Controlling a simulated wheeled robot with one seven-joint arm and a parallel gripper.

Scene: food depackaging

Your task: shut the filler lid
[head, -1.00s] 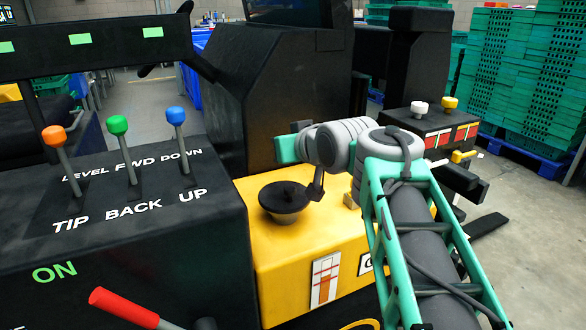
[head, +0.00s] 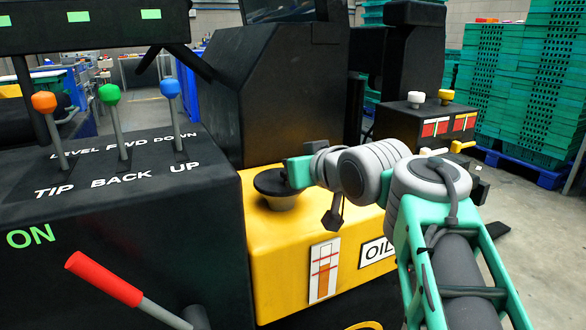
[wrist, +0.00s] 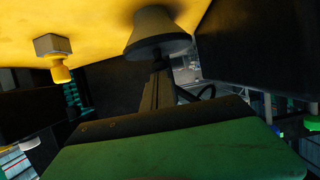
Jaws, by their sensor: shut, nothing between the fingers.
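The filler (head: 281,203) is a short grey neck on the yellow casing, topped by a dark round lid or rim (head: 268,182). The neck also shows in the wrist view (wrist: 158,32), tapering against the yellow surface. My gripper (wrist: 157,75) is shut and empty, with its fingers reaching to the wide end of the neck; I cannot tell if they touch it. In the head view its green body covers the right side of the filler top and the fingertips are hidden. I cannot tell whether the lid lies fully flat.
Levers with orange, green and blue knobs (head: 171,90) stand on the black panel at left, with a red-handled lever (head: 104,278) below. A tall black housing (head: 272,95) rises behind the filler. An OIL label (head: 377,252) is on the yellow front.

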